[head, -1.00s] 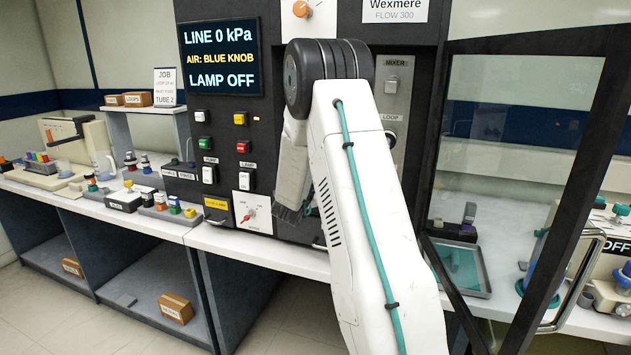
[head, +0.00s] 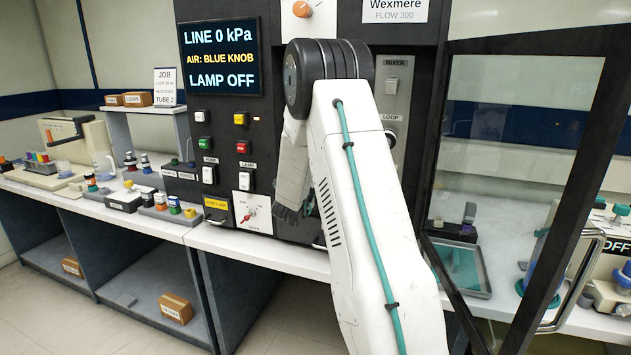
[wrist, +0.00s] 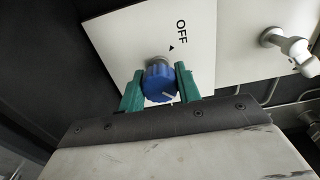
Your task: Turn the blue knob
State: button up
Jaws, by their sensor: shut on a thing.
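The blue knob (wrist: 159,84) shows in the wrist view, on a white plate (wrist: 118,33) marked OFF with a small black triangle. A pale line runs across the knob's face. My gripper (wrist: 160,90) has its two green fingers on either side of the knob, shut on it. In the head view my arm hides the knob and most of my gripper. The dark screen (head: 219,56) reads LINE 0 kPa, AIR: BLUE KNOB, LAMP OFF.
A small dial with a red pointer (head: 247,217) is on the panel left of my arm. An orange knob (head: 301,9) is above. A dark-framed glass door (head: 520,170) stands open at the right. A white tap-like fitting (wrist: 298,52) sticks out right of the plate.

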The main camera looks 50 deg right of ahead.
jog(key=shift+f, duration=0.1)
jog(key=o, duration=1)
jog(key=shift+c, duration=0.2)
jog(key=v, duration=0.8)
